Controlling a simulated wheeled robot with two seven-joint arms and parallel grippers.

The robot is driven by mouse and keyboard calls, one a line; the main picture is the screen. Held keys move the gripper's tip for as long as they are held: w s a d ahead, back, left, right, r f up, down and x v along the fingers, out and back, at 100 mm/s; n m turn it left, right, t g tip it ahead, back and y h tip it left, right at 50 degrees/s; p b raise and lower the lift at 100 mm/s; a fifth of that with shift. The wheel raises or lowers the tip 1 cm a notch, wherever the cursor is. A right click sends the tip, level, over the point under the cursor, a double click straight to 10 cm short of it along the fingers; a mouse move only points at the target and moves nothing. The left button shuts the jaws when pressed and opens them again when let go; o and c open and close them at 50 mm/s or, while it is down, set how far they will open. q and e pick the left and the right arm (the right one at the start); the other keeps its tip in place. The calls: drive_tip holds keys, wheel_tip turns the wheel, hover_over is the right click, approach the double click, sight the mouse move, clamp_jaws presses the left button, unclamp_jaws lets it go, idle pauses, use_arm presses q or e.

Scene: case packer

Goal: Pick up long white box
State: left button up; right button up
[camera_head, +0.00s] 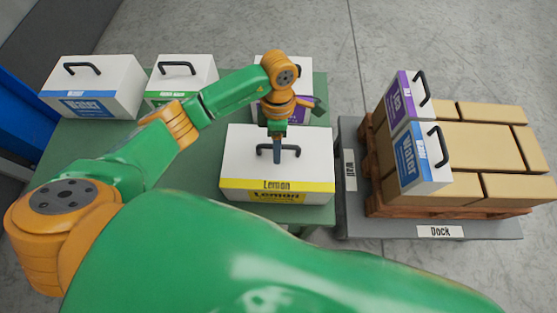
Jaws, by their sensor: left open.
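A long white box with a yellow "Lemon" label (314,172) sits on the green table (190,208), near its front right. It has a black handle (262,151) on top. My left gripper (277,158) points straight down over this box, at the middle of the handle. It is open, with its fingers right at the handle; whether they straddle the bar is too small to tell. The box sits flat on the table. My right gripper is not in view.
A white "Water" box (118,72), a green-labelled white box (195,68) and a purple-labelled white box (262,68) stand farther back. At right, a pallet (400,212) carries brown cartons (480,145) and two white boxes, purple-labelled (402,108) and blue "Water" (414,160).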

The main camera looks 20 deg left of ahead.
use_arm(q)
drive_tip(key=shift+w+f, duration=0.3)
drive_tip(key=shift+f, duration=0.35)
drive_tip(key=shift+s+r, duration=0.1)
clamp_jaws()
drive_tip(key=shift+r, duration=0.1)
idle(0.7)
